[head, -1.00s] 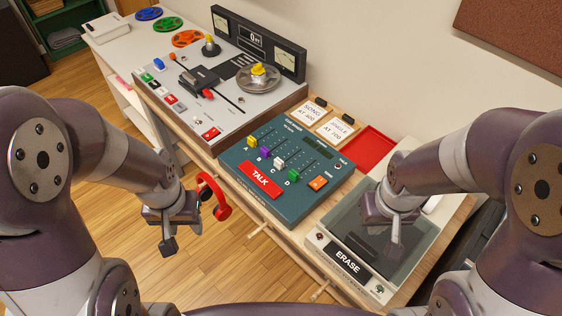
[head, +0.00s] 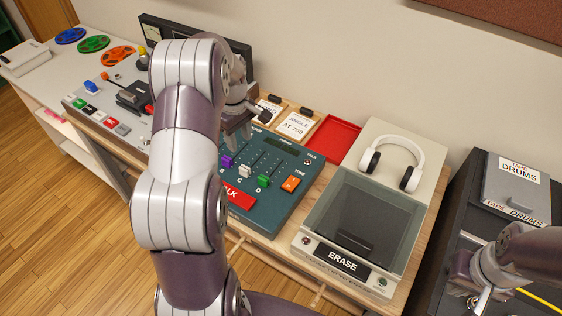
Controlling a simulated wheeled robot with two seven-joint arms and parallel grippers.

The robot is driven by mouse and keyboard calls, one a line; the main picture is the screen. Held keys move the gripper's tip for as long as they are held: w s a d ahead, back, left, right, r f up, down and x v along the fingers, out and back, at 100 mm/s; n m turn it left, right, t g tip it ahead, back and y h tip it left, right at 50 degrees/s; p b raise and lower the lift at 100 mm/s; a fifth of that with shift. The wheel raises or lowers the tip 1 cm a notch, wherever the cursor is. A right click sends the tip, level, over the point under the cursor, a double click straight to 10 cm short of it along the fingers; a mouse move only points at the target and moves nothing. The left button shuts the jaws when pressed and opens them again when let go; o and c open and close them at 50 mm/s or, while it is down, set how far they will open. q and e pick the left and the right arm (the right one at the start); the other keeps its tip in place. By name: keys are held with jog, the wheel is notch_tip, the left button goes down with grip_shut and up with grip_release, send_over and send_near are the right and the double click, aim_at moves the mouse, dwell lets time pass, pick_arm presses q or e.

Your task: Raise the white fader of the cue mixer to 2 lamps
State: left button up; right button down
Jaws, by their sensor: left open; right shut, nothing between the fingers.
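The teal cue mixer (head: 262,215) lies on the bench with its white fader (head: 245,172) between the purple fader (head: 228,160) and the green fader (head: 263,181). The white fader's knob sits low, near the front end of its slot. My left gripper (head: 236,136) is open above the mixer's back left part, behind the white fader and apart from it. My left arm hides the yellow fader and part of the red TALK button (head: 238,197). My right gripper (head: 476,300) is shut and empty at the lower right, partly cut off. I cannot make out lit lamps.
The ERASE unit (head: 342,258) with a dark lid stands right of the mixer, with white headphones (head: 400,147) behind it. A red tray (head: 333,138) and cards (head: 296,124) lie behind the mixer. A tape deck (head: 108,112) is at the left.

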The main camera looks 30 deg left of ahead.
aim_at(245, 168)
pick_arm(q)
jog(key=shift+n, duration=0.9)
jog(key=f, duration=1.2)
jog(key=shift+d+f+p, duration=0.1)
jog(key=shift+d+p, duration=0.1)
jog(key=shift+p, duration=0.1)
grip_shut()
